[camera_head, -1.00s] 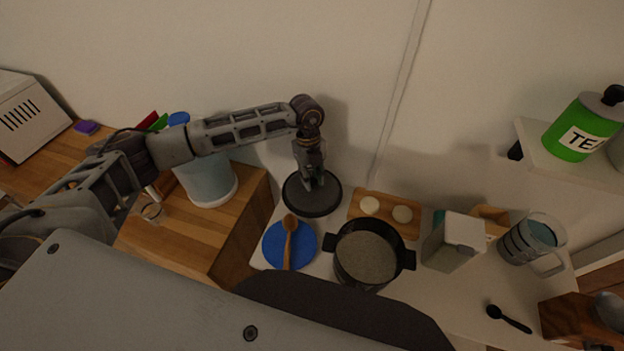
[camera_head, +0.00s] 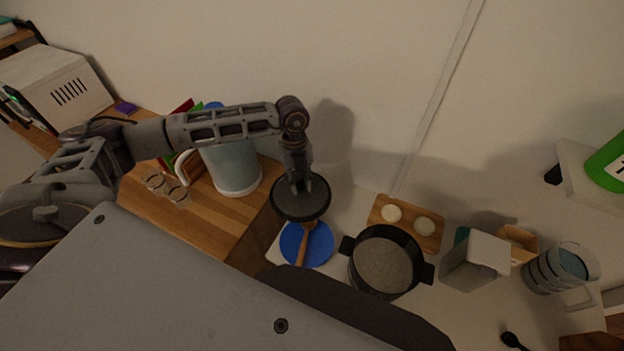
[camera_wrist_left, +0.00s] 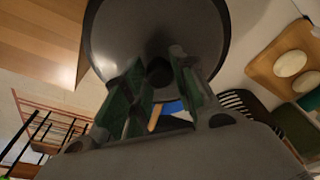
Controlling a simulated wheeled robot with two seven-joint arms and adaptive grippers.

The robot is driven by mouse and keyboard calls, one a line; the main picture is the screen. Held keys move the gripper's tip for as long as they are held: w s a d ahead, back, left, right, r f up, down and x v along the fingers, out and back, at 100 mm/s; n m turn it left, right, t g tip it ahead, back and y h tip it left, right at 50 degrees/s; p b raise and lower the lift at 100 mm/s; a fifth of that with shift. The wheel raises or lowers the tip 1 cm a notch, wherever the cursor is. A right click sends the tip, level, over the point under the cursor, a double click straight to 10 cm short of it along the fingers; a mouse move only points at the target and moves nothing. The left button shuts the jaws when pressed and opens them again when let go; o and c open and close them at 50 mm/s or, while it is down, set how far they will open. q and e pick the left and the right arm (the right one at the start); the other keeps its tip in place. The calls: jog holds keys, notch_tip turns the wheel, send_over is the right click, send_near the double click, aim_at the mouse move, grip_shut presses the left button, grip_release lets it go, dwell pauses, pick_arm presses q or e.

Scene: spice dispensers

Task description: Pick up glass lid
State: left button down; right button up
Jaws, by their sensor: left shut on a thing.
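The lid (camera_head: 302,206) is a dark round disc with a grey rim. My left gripper (camera_head: 297,184) is shut on its knob and holds it near the blue plate, partly covering the plate's upper edge in the head view. The lid also fills the top of the left wrist view (camera_wrist_left: 205,40), with the gripper fingers (camera_wrist_left: 160,85) at its centre knob. The black pot (camera_head: 384,262) stands to the right, uncovered, with pale grainy contents. My right gripper is not in view.
The blue plate (camera_head: 318,248) bears a wooden spoon (camera_head: 303,250). A wooden board (camera_head: 432,239) with two pale round pieces lies behind the pot. A grey box (camera_head: 474,262) and glass jug (camera_head: 560,268) stand right. A blue-grey pitcher (camera_head: 232,168) stands left.

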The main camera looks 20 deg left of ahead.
aim_at(279, 195)
pick_arm(q)
jog(key=shift+s+a, duration=0.6)
jog(key=shift+a, duration=0.35)
jog(key=shift+s+a, duration=0.6)
jog(key=shift+a, duration=0.35)
jog(key=shift+s+a, duration=0.6)
jog(key=shift+a, duration=0.35)
